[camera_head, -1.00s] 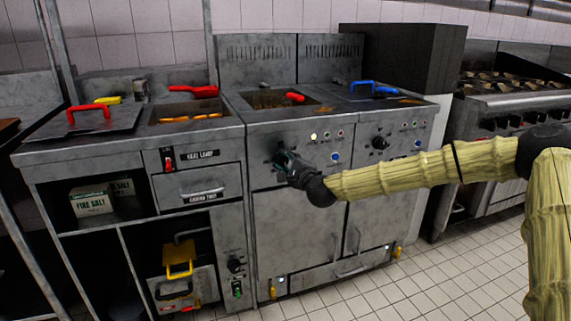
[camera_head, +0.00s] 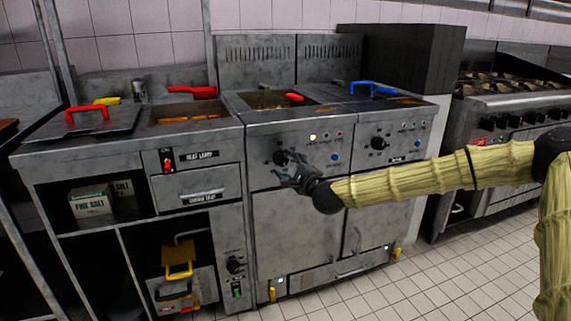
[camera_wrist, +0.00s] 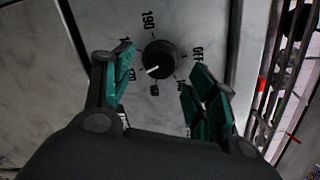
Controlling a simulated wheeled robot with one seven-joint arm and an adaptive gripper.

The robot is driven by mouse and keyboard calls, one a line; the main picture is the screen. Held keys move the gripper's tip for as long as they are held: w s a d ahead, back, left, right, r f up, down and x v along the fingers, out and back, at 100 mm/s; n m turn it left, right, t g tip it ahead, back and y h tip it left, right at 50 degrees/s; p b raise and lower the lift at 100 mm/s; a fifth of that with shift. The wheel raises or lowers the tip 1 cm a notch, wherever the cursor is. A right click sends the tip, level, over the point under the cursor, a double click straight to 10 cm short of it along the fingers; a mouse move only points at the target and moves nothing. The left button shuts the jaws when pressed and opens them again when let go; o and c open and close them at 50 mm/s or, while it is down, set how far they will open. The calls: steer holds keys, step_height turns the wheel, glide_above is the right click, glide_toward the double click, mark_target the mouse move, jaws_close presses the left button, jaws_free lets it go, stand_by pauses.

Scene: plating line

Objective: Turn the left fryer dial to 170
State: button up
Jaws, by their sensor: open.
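The left fryer dial (camera_head: 281,158) is a round black knob on the left fryer's front panel. It shows close up in the wrist view (camera_wrist: 161,59), with printed numbers around it. Its white pointer line points to the lower left, near a partly covered label that seems to read 170. My gripper (camera_head: 288,174) is just below and in front of the dial. In the wrist view its green-padded fingers (camera_wrist: 162,88) are spread apart, one on each side below the dial, with nothing between them. They look clear of the knob.
The right fryer's dial (camera_head: 378,143) is to the right, above my arm. Indicator lights and a blue button (camera_head: 334,157) sit beside the left dial. A red-handled basket (camera_head: 294,97) is in the fryer. A drawer (camera_head: 198,187) is at the left.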

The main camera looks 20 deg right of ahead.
steer(key=s+d, duration=0.1)
steer(key=s, duration=0.7)
steer(key=shift+s+d+r, duration=0.15)
steer(key=shift+s+r, duration=0.05)
steer(key=shift+s, duration=0.05)
